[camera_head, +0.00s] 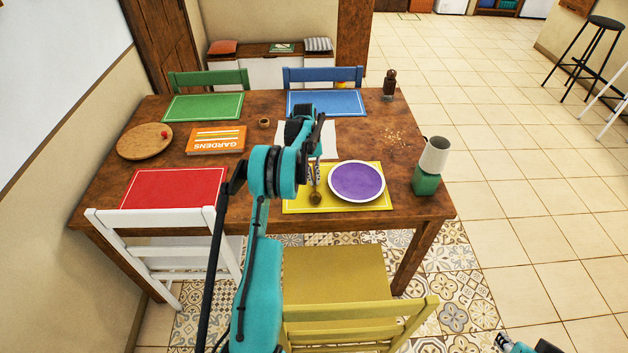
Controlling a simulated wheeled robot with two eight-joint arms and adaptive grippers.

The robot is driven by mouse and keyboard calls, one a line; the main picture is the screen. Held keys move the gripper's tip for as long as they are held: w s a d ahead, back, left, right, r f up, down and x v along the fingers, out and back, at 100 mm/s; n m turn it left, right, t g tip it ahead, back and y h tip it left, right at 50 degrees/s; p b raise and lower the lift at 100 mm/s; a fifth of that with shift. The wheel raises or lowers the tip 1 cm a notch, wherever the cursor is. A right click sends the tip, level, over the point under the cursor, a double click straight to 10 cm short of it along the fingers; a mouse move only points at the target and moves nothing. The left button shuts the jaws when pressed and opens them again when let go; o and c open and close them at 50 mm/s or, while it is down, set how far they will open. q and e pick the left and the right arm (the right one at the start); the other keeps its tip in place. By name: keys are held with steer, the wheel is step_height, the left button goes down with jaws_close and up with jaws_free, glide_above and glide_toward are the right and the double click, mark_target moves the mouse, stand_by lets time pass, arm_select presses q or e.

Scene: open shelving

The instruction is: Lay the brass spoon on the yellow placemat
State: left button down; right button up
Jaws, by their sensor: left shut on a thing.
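The yellow placemat (375,203) lies at the front edge of the wooden table, with a purple plate (357,181) with a white rim on its right part. My left gripper (314,176) is over the placemat's left part, just left of the plate. It is shut on the brass spoon (315,198), whose bowl points down toward the front of the mat. The spoon's handle is largely hidden by the gripper. I cannot tell whether the spoon touches the mat. Part of my right arm's end (520,345) shows at the bottom right edge, away from the table; its fingers are unclear.
A pepper mill (389,84), crumbs (395,138), an orange book (216,140) and a round board (145,141) are farther off. A yellow chair (337,275) stands in front.

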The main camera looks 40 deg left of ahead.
arm_select(q)
steer(key=shift+r, duration=0.15)
steer(key=c, duration=2.1)
jaws_free()
steer(key=shift+f, duration=0.2)
steer(key=o, duration=0.4)
